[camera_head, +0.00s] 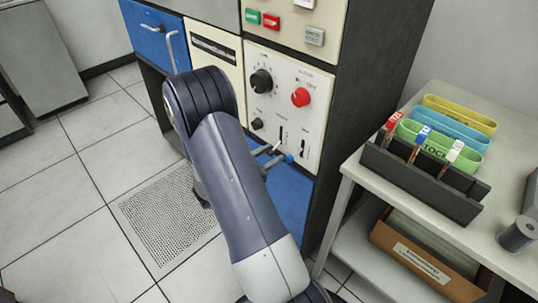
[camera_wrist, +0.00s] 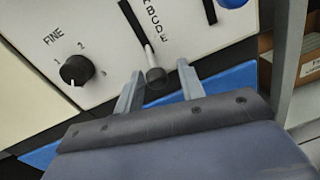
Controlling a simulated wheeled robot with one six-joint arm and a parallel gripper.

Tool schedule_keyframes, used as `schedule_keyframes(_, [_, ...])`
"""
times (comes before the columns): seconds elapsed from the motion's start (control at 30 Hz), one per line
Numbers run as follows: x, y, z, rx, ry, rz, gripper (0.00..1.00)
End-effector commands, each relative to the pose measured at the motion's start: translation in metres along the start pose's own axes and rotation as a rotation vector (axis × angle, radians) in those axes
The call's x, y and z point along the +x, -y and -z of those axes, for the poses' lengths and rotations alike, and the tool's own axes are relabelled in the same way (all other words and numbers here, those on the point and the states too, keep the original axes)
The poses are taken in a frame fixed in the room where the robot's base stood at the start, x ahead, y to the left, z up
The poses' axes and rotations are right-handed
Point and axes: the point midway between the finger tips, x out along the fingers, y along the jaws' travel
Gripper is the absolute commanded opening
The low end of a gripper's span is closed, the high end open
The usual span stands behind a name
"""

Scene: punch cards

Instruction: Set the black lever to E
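The black lever (camera_wrist: 156,76) shows in the wrist view as a pale stem with a dark round knob at its end. Its stem leaves the slot near the slot's lower end, by the letters D and E (camera_wrist: 164,38); the exact mark is hard to read at this slant. My gripper (camera_wrist: 159,72) is open, with one finger on each side of the knob and a visible gap to both. In the head view my gripper (camera_head: 270,160) is at the panel's lower part, mostly hidden behind my arm, and the lever is hard to make out there.
A blue knob (camera_head: 289,158) sits close to the right of the gripper, below a second slot (camera_head: 305,147). A black FINE dial (camera_wrist: 76,70) is on the left. A red knob (camera_head: 300,97) and a larger black dial (camera_head: 261,81) are above. A table (camera_head: 400,205) with card trays stands at right.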

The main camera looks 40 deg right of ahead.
Motion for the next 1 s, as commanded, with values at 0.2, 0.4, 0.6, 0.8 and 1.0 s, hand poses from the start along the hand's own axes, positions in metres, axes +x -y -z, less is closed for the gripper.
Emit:
schedule_keyframes(0.2, [0.0,-0.001,-0.001,0.002,0.002,-0.002,0.41])
schedule_keyframes(0.4, [-0.008,-0.002,-0.001,0.002,0.002,-0.005,0.41])
schedule_keyframes(0.6, [-0.04,-0.002,-0.001,0.001,0.001,-0.008,0.41])
schedule_keyframes(0.8, [-0.075,-0.002,-0.001,0.001,0.001,-0.006,0.41])
schedule_keyframes(1.0, [-0.1,-0.001,-0.001,0.001,0.002,-0.004,0.41])
